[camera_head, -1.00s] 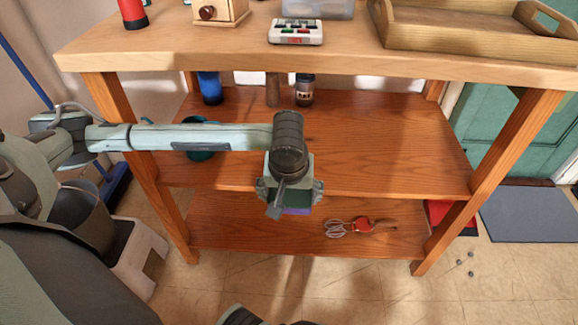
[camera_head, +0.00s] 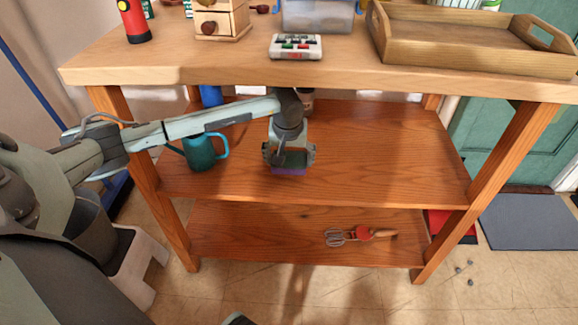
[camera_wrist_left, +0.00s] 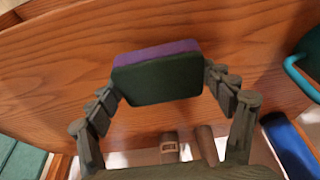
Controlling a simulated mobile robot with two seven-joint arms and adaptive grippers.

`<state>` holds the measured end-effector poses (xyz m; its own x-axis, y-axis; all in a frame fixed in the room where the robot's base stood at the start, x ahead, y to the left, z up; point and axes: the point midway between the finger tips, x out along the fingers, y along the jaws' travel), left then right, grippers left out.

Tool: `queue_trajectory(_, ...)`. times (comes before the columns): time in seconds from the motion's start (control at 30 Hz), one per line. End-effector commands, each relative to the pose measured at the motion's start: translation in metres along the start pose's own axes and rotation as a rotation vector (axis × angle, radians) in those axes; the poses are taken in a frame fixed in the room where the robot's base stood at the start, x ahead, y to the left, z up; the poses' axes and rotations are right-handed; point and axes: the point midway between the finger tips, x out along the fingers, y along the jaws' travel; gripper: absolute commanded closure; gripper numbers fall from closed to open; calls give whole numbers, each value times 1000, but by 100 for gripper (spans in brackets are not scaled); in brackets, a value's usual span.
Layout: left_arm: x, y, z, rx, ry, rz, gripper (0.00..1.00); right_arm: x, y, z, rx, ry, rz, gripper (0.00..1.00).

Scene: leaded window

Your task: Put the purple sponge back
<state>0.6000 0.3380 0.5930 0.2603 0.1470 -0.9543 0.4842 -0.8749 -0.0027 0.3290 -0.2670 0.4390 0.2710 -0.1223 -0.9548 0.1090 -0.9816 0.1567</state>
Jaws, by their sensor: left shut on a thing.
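The purple sponge (camera_head: 289,171) has a dark green scouring layer. It shows at the bottom of my left gripper (camera_head: 289,157) in the head view, in front of the middle shelf (camera_head: 380,150). In the left wrist view the sponge (camera_wrist_left: 157,52) sits between the two fingers of my left gripper (camera_wrist_left: 163,90), which are shut on its ends. Its green face is towards the camera, and wood spreads behind it. I cannot tell whether the sponge touches the shelf. My right gripper is not in view.
A whisk-like tool (camera_head: 360,235) lies on the bottom shelf. The tabletop (camera_head: 190,65) overhangs my arm. The middle shelf's right side is clear.

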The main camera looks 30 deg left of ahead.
Motion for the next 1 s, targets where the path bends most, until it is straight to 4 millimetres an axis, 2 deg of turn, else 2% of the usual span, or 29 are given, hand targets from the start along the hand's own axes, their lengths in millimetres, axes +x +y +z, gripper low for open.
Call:
queue_trajectory(0.13, 6, 0, -2, 0, -2, -1, 43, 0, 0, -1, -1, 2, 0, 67)
queue_trajectory(0.37, 33, 0, 7, -1, -2, 0, 43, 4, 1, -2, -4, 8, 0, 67)
queue_trajectory(0.67, 36, 0, 8, 0, 0, 0, 43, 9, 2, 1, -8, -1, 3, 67)
queue_trajectory(0.8, 38, 0, 8, 0, 0, 0, 43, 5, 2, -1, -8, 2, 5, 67)
queue_trajectory(0.83, 37, 0, 8, 0, 0, 0, 17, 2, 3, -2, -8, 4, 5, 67)
queue_trajectory(0.97, 37, 0, 8, 0, 0, -1, 1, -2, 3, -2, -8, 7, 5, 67)
queue_trajectory(1.0, 37, 0, 8, 0, 0, -1, 0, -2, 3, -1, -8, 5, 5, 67)
